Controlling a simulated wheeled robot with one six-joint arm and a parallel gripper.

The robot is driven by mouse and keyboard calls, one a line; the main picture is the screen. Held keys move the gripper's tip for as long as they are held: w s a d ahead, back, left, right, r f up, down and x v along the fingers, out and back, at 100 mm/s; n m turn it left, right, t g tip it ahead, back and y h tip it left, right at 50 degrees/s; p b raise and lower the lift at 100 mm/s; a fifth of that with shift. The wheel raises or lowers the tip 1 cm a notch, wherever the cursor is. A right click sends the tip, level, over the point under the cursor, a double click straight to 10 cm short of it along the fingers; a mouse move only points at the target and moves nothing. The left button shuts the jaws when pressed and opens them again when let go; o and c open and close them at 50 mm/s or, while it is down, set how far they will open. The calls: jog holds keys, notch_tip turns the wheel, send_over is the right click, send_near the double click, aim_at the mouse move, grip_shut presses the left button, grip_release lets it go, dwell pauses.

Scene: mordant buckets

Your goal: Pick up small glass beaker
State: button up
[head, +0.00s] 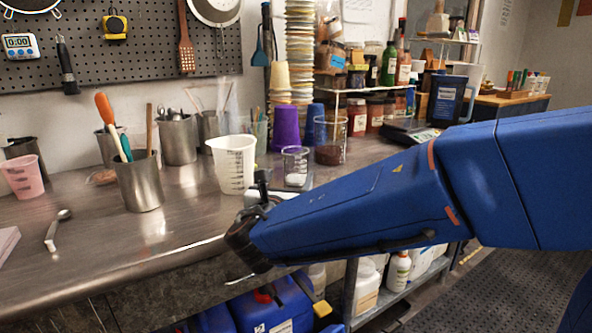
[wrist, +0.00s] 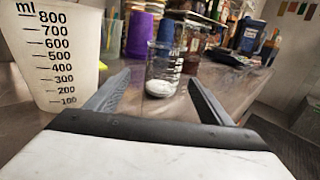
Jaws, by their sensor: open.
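The small glass beaker (head: 295,167) stands upright on the metal bench, with white powder in its bottom. It is also in the wrist view (wrist: 163,68), ahead of my gripper and roughly centred between the fingers. My gripper (wrist: 157,82) is open and empty, its two dark fingers spread and pointing towards the beaker. The beaker appears to stand beyond the fingertips; I cannot tell the exact gap. In the head view my arm hides part of the bench in front of the beaker, and the fingers are mostly hard to make out.
A white measuring jug (head: 233,163) stands close on the left, near my left finger in the wrist view (wrist: 52,55). A larger glass beaker with brown contents (head: 329,145) and purple cups (head: 285,128) stand behind. A steel cup of tools (head: 138,183) is further left.

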aim_at(291, 172)
jog(key=w, duration=0.4)
jog(key=w+d, duration=0.1)
jog(key=w, duration=0.1)
jog(key=shift+w+d+r, duration=0.1)
jog(key=shift+w+d, duration=0.1)
jog(key=shift+w, duration=0.6)
jog(key=shift+w+d+f, duration=0.1)
jog(key=shift+w+d, duration=0.1)
jog(key=shift+w, duration=0.65)
jog(key=shift+w+d+r, duration=0.1)
jog(key=shift+w+d, duration=0.1)
jog(key=shift+w, duration=0.6)
jog(key=shift+c, duration=0.4)
jog(key=c, duration=1.1)
